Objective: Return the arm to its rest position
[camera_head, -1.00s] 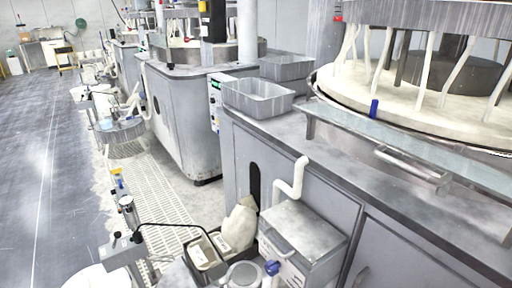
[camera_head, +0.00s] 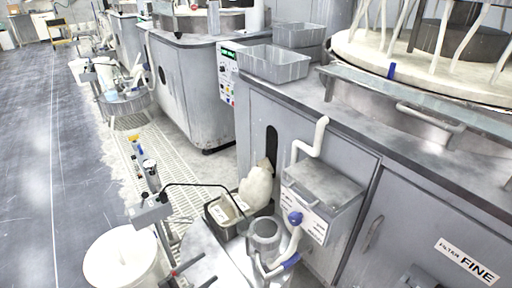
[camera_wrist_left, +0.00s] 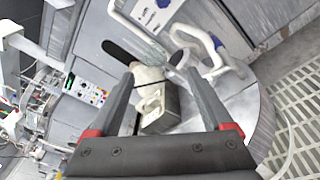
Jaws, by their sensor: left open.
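My left gripper (camera_head: 196,270) shows only in part at the bottom edge of the head view, with a red detail and dark fingers. In the left wrist view my left gripper (camera_wrist_left: 158,68) has its two dark fingers spread apart, with nothing held between them. Beyond the fingers, apparently further off, are a whitish bag (camera_wrist_left: 148,76) and a small tray (camera_wrist_left: 170,112). My right gripper is in neither view.
A white bucket (camera_head: 122,264) stands at lower left. Grey bins (camera_head: 273,66) sit on the counter. The dark floor (camera_head: 40,180) at left is clear.

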